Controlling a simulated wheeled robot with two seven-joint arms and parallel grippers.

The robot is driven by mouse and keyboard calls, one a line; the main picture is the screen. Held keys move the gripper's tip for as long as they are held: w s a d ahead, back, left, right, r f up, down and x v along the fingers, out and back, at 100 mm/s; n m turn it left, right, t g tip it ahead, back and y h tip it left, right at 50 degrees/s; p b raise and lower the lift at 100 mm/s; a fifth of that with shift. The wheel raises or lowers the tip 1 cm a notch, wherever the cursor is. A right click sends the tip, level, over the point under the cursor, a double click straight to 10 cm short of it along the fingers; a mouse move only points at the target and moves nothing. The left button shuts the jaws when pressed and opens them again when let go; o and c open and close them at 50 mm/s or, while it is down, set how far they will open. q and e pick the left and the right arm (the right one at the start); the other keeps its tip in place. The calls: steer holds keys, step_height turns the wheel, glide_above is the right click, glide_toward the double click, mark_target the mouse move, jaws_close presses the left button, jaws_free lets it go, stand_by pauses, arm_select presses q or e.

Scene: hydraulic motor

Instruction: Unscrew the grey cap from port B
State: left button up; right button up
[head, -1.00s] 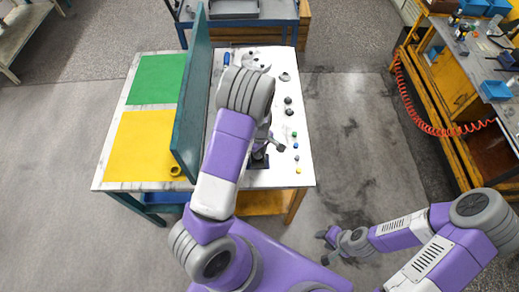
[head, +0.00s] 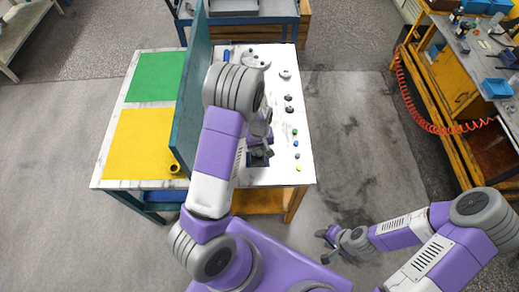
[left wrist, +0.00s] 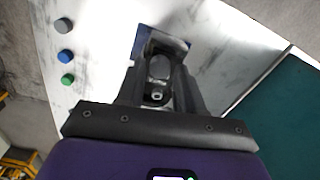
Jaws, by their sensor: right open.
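My left gripper (head: 262,150) points down over the right part of the white table, at a dark fixture (head: 257,161) largely covered by my arm. In the left wrist view, its dark fingers (left wrist: 160,70) stand on either side of a grey rounded part (left wrist: 159,68); I cannot tell whether they touch it. The motor, port B and its cap cannot be made out clearly. A loose grey cap (head: 297,156) lies on the table between a blue one and a yellow one; it also shows in the left wrist view (left wrist: 63,25). My right gripper (head: 325,246) is open and empty, off the table.
A blue cap (head: 296,143), green cap (head: 295,132) and yellow cap (head: 299,168) line the table's right edge. A tall teal panel (head: 188,100) stands left of my left arm. Beyond it lie a green mat (head: 156,77) and a yellow mat (head: 140,140).

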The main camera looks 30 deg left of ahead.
arm_select(q)
steer(key=m, duration=0.4)
steer(key=shift+b, duration=0.3)
jaws_close()
stand_by(0.5)
steer(key=n, duration=0.3)
steer(key=shift+r+n+p, duration=0.1)
steer(key=shift+n+p, duration=0.3)
steer(key=shift+n, duration=1)
